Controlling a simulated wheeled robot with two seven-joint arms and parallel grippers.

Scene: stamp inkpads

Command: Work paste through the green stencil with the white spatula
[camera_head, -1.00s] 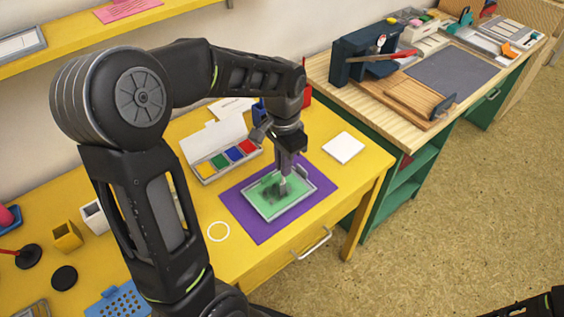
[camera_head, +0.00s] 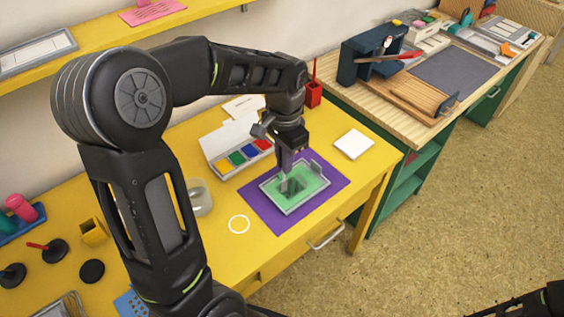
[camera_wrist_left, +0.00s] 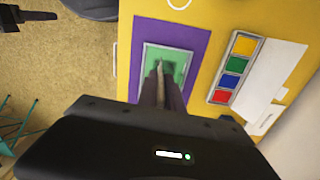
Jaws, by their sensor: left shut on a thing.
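The green stencil (camera_head: 313,183) lies in a grey frame on a purple mat (camera_head: 268,213). A dark patch (camera_head: 293,187) shows in its middle. My left gripper (camera_head: 285,168) points down over the far left part of the stencil, its fingers close above it. It is shut on the white spatula, mostly hidden by the fingers; a pale sliver of the spatula (camera_wrist_left: 160,72) shows between them in the left wrist view. I cannot tell whether its tip touches the stencil. A dark part of my right arm (camera_head: 535,302) shows at the bottom right; its jaws are not clear.
A box of coloured inkpads (camera_head: 235,158) stands behind the mat at the left. A white square block (camera_head: 354,144) lies to the right. A tape roll (camera_head: 200,198) and a yellow-white ring (camera_head: 239,224) are at the left. The yellow table (camera_head: 225,260) is bare in front.

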